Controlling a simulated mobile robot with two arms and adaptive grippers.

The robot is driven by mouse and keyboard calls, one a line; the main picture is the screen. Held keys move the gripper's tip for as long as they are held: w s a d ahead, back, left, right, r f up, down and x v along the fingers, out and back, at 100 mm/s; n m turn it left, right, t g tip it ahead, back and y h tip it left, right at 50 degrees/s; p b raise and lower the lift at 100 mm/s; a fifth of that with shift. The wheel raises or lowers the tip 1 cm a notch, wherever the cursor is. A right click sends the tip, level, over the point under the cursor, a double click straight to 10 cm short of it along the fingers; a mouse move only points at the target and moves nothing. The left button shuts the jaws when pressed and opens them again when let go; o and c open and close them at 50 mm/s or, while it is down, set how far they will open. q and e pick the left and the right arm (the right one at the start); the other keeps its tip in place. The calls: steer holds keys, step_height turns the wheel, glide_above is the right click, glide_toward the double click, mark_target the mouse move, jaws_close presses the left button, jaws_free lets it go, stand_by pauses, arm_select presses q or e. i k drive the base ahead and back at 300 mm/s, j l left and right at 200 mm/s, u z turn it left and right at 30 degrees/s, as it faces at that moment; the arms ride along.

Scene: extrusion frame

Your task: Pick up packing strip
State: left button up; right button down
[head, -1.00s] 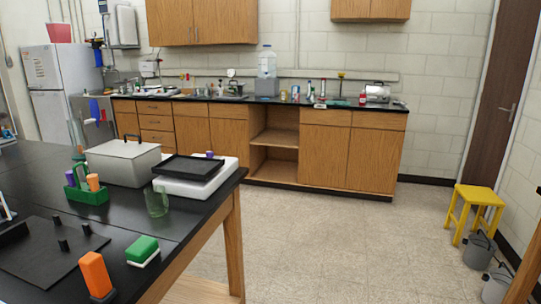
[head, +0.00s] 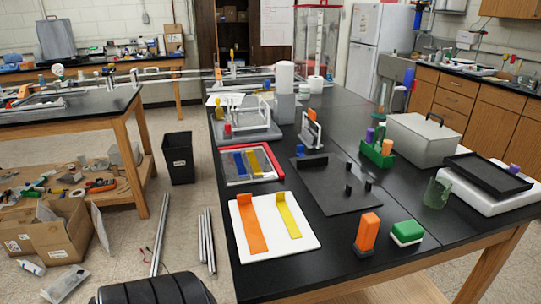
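A white board (head: 265,252) lies at the near left of the black table. On it lie a wide orange strip (head: 252,228) and a narrower yellow strip (head: 288,216), each with a raised tab at its far end. Behind it, a red-edged tray (head: 277,172) holds blue strips (head: 239,162) and another yellow strip (head: 254,163). I cannot tell from their looks which of these is the packing strip. Neither of my grippers is in view.
The black table (head: 345,228) also bears a dark plate with pegs (head: 330,190), an orange block (head: 367,232), a green-and-white block (head: 407,233), a green caddy (head: 377,152) and a grey lidded box (head: 423,140). Metal bars (head: 207,240) and a black bin (head: 178,158) stand left of the table.

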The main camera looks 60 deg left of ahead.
mark_target(256, 243)
steer(key=u, duration=0.5)
steer(key=j+u, duration=0.1)
steer(key=u, duration=0.85)
steer(key=i+u, duration=0.1)
steer(key=u, duration=0.4)
steer(key=k+l+z, duration=0.15)
steer(key=k, duration=0.15)
steer(key=k+l+z, duration=0.1)
steer(key=k, duration=0.15)
